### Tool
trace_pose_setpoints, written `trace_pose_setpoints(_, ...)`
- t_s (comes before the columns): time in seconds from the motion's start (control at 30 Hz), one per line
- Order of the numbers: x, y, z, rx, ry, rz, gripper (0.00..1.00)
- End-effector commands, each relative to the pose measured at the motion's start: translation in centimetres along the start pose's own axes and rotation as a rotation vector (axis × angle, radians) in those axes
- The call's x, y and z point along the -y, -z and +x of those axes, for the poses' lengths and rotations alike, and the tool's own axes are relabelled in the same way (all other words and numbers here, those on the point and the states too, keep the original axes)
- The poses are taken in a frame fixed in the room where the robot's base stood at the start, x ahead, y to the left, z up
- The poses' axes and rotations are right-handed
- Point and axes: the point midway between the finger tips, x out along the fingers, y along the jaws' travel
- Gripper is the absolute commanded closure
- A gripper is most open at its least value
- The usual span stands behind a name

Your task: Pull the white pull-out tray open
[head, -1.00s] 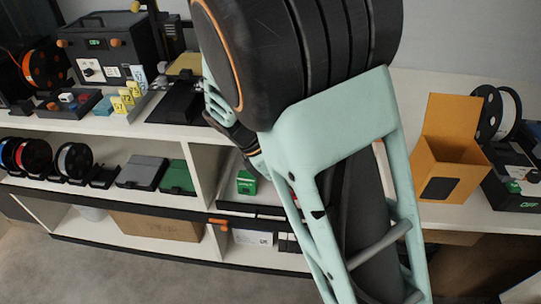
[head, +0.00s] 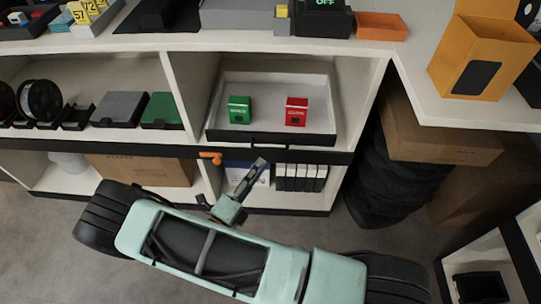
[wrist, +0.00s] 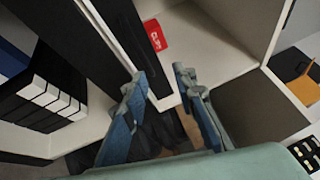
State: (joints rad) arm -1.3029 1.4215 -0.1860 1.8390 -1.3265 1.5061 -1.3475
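The white pull-out tray (head: 270,118) sits in the middle shelf compartment in the head view, with a black front edge. A green box (head: 240,110) and a red box (head: 296,111) stand in it. My gripper (head: 256,166) is just below the tray's front in that view. In the wrist view, my gripper (wrist: 160,82) is open, its two fingers apart and empty. The end of the tray's dark front edge (wrist: 128,40) appears near and partly between the fingers; I cannot tell whether they touch. The red box (wrist: 155,35) shows beyond the fingers.
Cardboard boxes (head: 440,145) and dark tyre-like rolls (head: 385,185) are to the right. An orange open box (head: 480,60) stands on the right counter.

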Motion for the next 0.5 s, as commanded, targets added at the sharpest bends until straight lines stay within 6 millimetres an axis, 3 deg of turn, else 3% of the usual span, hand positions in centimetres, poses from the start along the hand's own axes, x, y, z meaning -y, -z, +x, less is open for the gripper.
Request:
trace_pose_setpoints(0.03,-1.5,-0.1,-0.7,0.044,0.007,-0.027,0.74)
trace_pose_setpoints(0.1,-2.3,-0.3,-1.3,0.086,0.011,-0.049,0.74)
trace_pose_setpoints(0.23,-2.9,-0.5,-1.5,0.118,0.015,-0.066,0.74)
trace_pose_setpoints(0.5,-2.9,-0.9,2.5,0.114,0.016,-0.065,0.74)
